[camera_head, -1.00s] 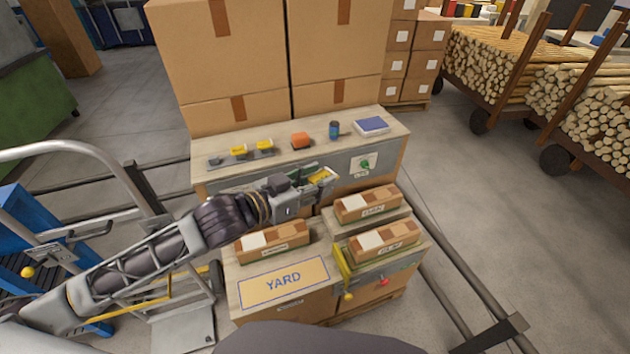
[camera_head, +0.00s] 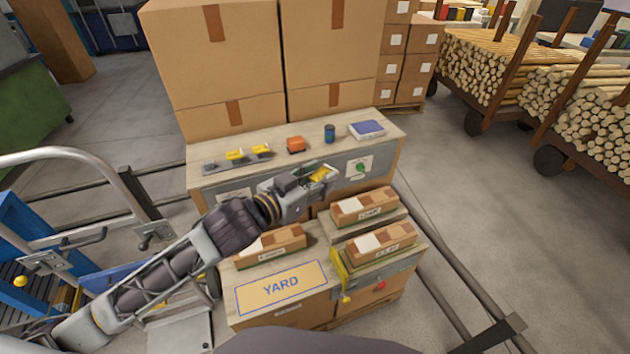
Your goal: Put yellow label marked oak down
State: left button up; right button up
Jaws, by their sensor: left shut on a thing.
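My left gripper (camera_head: 326,175) is shut on a small yellow label (camera_head: 321,173), above the gap between the rear bench and the front crates. The writing on this label is too small to read. Three wooden sample boxes (camera_head: 364,207) with checkered tops and front tags lie on the front crates; one is at the left (camera_head: 270,243) and one at the front right (camera_head: 375,244). Two more yellow pieces (camera_head: 234,154) sit on a grey rack (camera_head: 210,166) on the rear bench. My right gripper is out of view.
The rear bench (camera_head: 288,165) also holds an orange object (camera_head: 296,145), a blue cup (camera_head: 330,133) and a blue-topped pad (camera_head: 367,129). A YARD sign (camera_head: 281,288) lies at the front left. Large cartons (camera_head: 240,60) stand behind.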

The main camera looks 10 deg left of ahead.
pick_arm(q)
jog(key=w+d+r+n+t+y, duration=0.2)
jog(key=w+d+r+n+y, duration=0.2)
jog(key=y, duration=0.4)
jog(key=shift+w+d+r+n+t+y, duration=0.35)
jog(key=shift+w+d+n, duration=0.55)
jog(key=shift+n, duration=0.4)
dwell(0.4)
jog(key=shift+r, duration=0.1)
dwell(0.4)
